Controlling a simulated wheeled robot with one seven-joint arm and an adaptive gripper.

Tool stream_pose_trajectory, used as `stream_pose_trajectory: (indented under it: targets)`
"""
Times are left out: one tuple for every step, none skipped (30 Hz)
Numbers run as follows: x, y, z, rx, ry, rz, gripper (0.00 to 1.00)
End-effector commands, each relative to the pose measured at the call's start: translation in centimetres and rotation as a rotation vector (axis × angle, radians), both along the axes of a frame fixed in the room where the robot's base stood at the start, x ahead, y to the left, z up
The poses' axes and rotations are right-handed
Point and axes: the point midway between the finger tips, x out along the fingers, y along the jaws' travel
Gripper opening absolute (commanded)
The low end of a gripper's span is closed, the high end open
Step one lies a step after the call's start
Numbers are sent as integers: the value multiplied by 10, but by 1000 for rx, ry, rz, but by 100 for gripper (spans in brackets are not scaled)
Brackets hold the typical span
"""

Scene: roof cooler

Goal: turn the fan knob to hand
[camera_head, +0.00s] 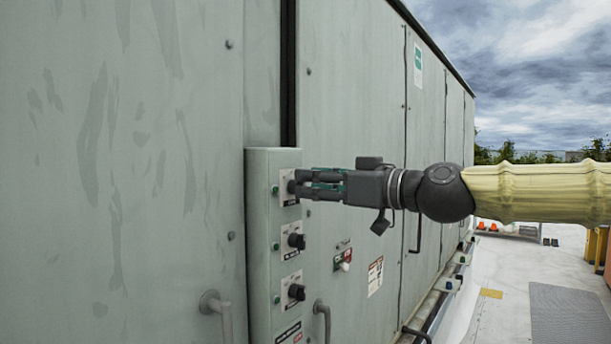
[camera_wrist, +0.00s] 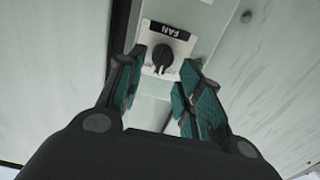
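The fan knob (camera_wrist: 162,57) is a black rotary knob on a white plate marked FAN (camera_wrist: 167,31) in the wrist view. My gripper (camera_wrist: 164,68) has its two green-padded fingers apart, one on each side of the knob. Whether the pads touch the knob I cannot tell. In the head view my gripper (camera_head: 297,184) reaches in from the right to the top plate of the control box (camera_head: 262,240). There the fingers hide most of the fan knob. The hand position marking cannot be read.
Two more black knobs, a middle one (camera_head: 296,241) and a lower one (camera_head: 296,292), sit below on the same box. A red-and-white switch (camera_head: 345,258) is on the cabinet to the right. Door handles (camera_head: 217,308) stick out low down. Open roof lies to the right.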

Motion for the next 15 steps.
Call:
stream_pose_trajectory:
  targets:
    - [3, 4, 1, -1, 2, 1, 36]
    - [5, 6, 1, -1, 2, 1, 36]
    - [7, 9, 1, 0, 3, 0, 36]
    - [9, 11, 1, 0, 3, 0, 36]
    - [10, 12, 1, 0, 2, 0, 36]
    - [11, 14, 1, 1, 1, 0, 36]
    - [12, 16, 1, 1, 1, 0, 36]
    - [12, 17, 1, 1, 1, 0, 36]
    - [13, 18, 1, 1, 1, 0, 36]
    - [14, 18, 0, 1, 1, 0, 36]
    - [14, 19, 0, 1, 2, 0, 36]
    - [15, 19, 0, 1, 1, 0, 36]
    - [15, 20, 0, 1, 1, 0, 36]
    - [15, 20, 0, 1, 1, 0, 36]
    - [15, 20, 0, 1, 1, 0, 36]
